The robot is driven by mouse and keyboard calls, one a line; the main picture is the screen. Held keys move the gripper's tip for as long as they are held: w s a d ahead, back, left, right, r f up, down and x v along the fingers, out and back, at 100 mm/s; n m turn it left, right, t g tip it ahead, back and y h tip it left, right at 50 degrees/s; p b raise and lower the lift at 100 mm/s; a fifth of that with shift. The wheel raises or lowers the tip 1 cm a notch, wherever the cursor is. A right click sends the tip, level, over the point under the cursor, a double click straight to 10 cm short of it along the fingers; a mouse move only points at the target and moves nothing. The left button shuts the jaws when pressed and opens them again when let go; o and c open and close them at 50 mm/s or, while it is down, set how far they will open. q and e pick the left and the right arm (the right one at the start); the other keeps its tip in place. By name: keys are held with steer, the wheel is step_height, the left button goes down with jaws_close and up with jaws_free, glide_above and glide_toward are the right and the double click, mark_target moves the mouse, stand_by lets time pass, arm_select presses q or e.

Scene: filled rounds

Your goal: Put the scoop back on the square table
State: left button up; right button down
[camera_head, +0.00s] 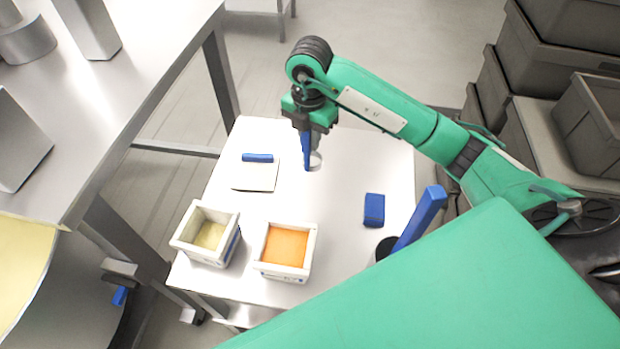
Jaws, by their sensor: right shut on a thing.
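My right gripper (309,150), at the end of the green arm, points down over the square white table (350,185). It is shut on the scoop (306,152), whose blue handle hangs roughly upright between the fingers. A small pale round part (316,160) shows beside the handle's lower end. The scoop's lower end is at or just above the tabletop; I cannot tell if it touches. My left gripper is not in view.
Two white boxes, one with yellowish filling (207,232) and one with orange filling (287,246), stand at the table's front. A blue-edged scraper (258,172) lies left, a blue block (374,210) right. A blue handle (420,215) rises at the right edge. Grey crates (590,120) stand right.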

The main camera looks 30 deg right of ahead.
mark_target(310, 166)
step_height(310, 166, down, 10)
steer(key=shift+f+p, duration=0.1)
steer(key=shift+p, duration=0.3)
step_height(310, 166, down, 4)
steer(key=shift+f+p, duration=0.2)
steer(key=shift+p, duration=0.25)
steer(key=shift+f, duration=0.1)
steer(key=shift+f, duration=0.15)
steer(key=c, duration=1.3)
jaws_free()
